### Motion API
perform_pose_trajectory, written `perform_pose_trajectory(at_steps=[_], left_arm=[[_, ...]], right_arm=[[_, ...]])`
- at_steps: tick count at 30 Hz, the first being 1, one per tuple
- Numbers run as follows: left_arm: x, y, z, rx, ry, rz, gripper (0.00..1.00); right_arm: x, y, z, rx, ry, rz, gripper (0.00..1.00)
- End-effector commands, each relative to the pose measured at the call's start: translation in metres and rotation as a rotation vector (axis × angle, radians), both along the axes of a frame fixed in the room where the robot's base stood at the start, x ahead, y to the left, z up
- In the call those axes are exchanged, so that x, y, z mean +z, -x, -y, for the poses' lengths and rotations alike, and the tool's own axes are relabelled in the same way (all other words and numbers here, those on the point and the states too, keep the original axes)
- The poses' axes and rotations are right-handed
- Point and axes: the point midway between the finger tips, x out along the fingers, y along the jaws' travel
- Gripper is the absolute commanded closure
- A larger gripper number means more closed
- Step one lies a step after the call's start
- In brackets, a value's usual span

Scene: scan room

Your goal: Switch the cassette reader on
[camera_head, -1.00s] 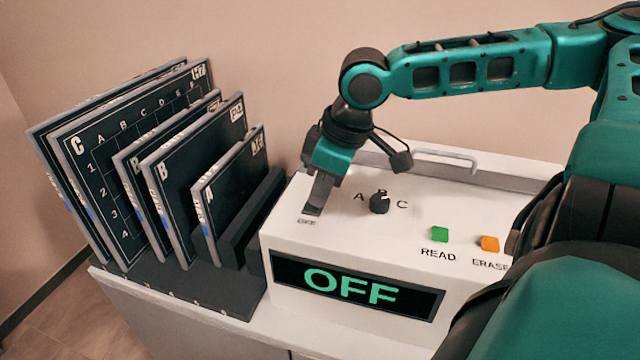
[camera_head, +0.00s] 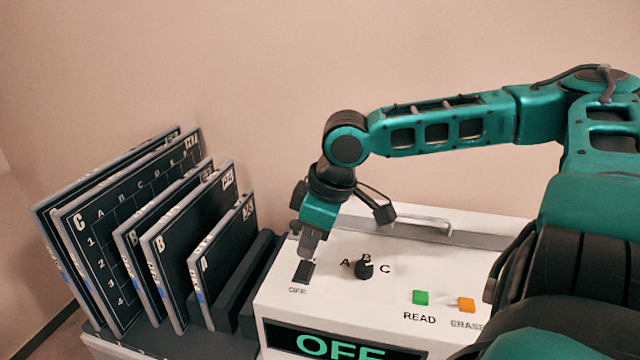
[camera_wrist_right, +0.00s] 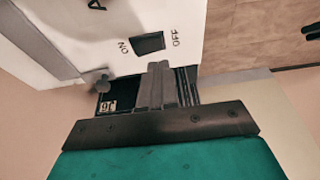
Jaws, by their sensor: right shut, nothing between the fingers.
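The cassette reader (camera_head: 400,258) is a white box on the counter; its front display (camera_head: 340,345) reads OFF in green. A black rocker switch (camera_head: 304,271) sits at the left of its top face, with OFF printed below it. In the right wrist view the switch (camera_wrist_right: 149,43) lies between the ON and OFF labels, beyond my fingertips. My right gripper (camera_head: 308,252) is shut and empty, pointing down at the switch's far end; whether it touches is unclear. It also shows in the right wrist view (camera_wrist_right: 158,70). My left gripper is out of view.
A black dial (camera_head: 364,269) marked A, B, C, a green READ button (camera_head: 421,297) and an orange ERASE button (camera_head: 466,305) sit to the right. A grey handle (camera_head: 425,222) runs along the back. Dark cassettes (camera_head: 190,245) stand in a rack at left.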

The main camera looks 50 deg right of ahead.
Motion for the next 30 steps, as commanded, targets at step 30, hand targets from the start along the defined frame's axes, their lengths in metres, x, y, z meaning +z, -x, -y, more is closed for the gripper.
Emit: perform_pose_trajectory(at_steps=[30], left_arm=[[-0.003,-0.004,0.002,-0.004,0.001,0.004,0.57]], right_arm=[[0.089,0.033,-0.004,0.002,0.0,0.002,1.0]])
